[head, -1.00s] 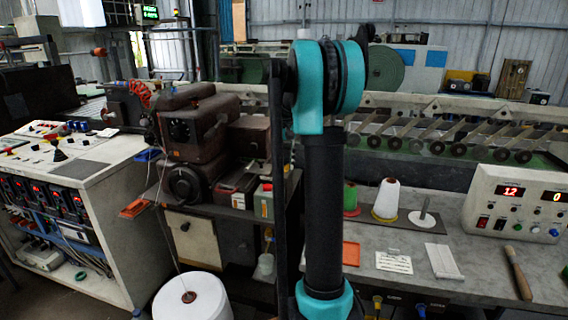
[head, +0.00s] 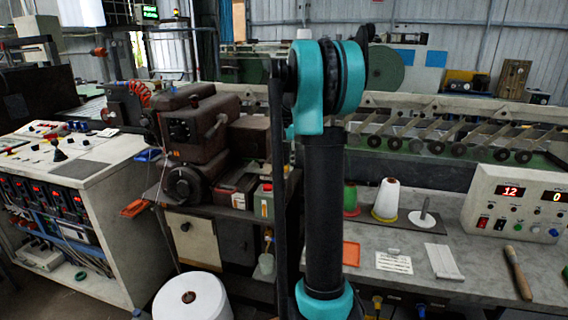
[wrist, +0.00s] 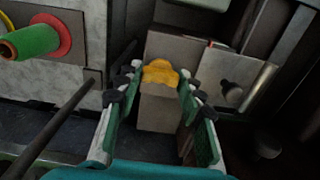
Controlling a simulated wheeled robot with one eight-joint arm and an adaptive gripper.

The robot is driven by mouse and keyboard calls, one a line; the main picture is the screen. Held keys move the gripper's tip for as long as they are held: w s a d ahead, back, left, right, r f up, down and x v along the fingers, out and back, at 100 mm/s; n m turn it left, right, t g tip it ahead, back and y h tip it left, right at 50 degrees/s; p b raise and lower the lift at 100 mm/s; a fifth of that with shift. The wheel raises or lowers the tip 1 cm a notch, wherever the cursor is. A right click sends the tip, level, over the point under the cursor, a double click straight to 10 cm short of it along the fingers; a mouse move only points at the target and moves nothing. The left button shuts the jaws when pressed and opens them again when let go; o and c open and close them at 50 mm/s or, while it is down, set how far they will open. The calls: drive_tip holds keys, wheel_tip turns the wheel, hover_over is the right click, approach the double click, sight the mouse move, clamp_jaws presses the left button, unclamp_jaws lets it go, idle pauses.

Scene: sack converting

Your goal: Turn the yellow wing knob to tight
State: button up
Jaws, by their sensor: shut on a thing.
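The yellow wing knob (wrist: 160,72) shows in the wrist view, in front of a tan-grey block. My gripper (wrist: 155,86) has one finger on each side of the knob, with the fingertips at its left and right edges. It is shut on the knob. Any tight marking is not visible. In the head view my arm stands in the middle of the picture. The gripper and the wing knob cannot be made out there.
A green spool (wrist: 35,42) and a dark rod (wrist: 62,122) lie left of my gripper in the wrist view. A metal panel with a small knob (wrist: 231,90) is at the right. In the head view a grey workbench (head: 480,275) holds cones and a control box (head: 520,205).

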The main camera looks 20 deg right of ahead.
drive_tip(key=o, duration=1.2)
drive_tip(key=shift+c, duration=0.2)
wheel_tip(320, 180, up, 12)
